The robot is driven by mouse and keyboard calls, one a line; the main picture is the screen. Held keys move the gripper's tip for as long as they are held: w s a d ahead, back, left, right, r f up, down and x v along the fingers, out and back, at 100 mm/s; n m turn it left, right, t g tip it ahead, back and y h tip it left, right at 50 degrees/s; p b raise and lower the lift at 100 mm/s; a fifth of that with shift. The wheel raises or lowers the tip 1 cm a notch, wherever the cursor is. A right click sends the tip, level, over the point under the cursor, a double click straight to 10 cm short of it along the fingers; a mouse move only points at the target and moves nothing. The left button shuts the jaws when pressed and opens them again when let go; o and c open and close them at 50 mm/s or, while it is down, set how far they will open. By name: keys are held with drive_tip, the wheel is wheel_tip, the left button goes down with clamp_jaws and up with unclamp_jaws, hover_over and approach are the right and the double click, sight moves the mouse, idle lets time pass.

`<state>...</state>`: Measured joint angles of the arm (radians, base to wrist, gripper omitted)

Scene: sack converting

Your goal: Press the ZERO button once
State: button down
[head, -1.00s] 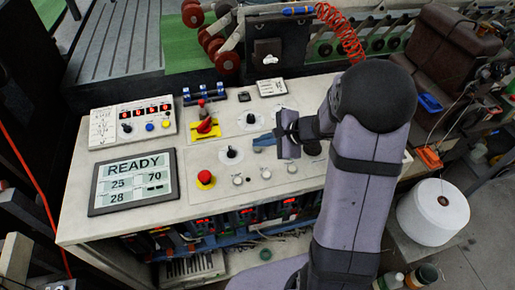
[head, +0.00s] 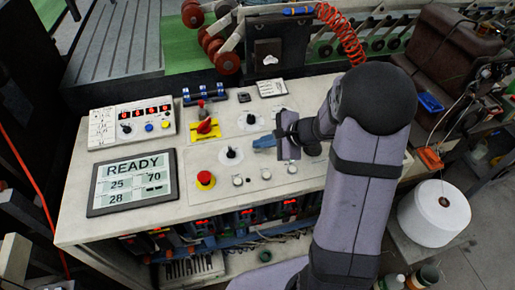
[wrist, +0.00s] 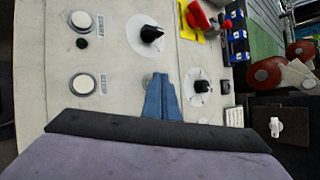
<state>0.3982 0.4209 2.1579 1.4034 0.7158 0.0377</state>
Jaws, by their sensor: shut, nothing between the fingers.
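No ZERO label is legible in either view, so I cannot tell which button it is. A small counter box (head: 131,124) with red digits, at the left of the console, carries a blue button (head: 149,127) and a yellow button (head: 165,124). A row of round white buttons (head: 238,181) lies along the console front; two show in the wrist view, one nearer (wrist: 82,84) and one farther (wrist: 80,20), with unreadable labels. My gripper (head: 256,142) is shut and empty above the console's middle. Its blue fingers also show in the wrist view (wrist: 157,80), apart from both white buttons.
A red mushroom button (head: 205,178) and black knobs (head: 231,154) stand up from the console near my gripper. A red lever (head: 206,125) on a yellow plate rises behind. A screen reading READY (head: 134,181) lies at left. A white spool (head: 434,213) stands at right.

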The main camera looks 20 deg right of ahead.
sight(261, 152)
drive_tip(key=shift+f, duration=0.2)
drive_tip(key=shift+r, duration=0.15)
idle(0.4)
drive_tip(key=shift+r+p, duration=0.4)
drive_tip(key=shift+r, duration=0.35)
wheel_tip(261, 152, up, 5)
drive_tip(key=p, duration=0.4)
idle(0.9)
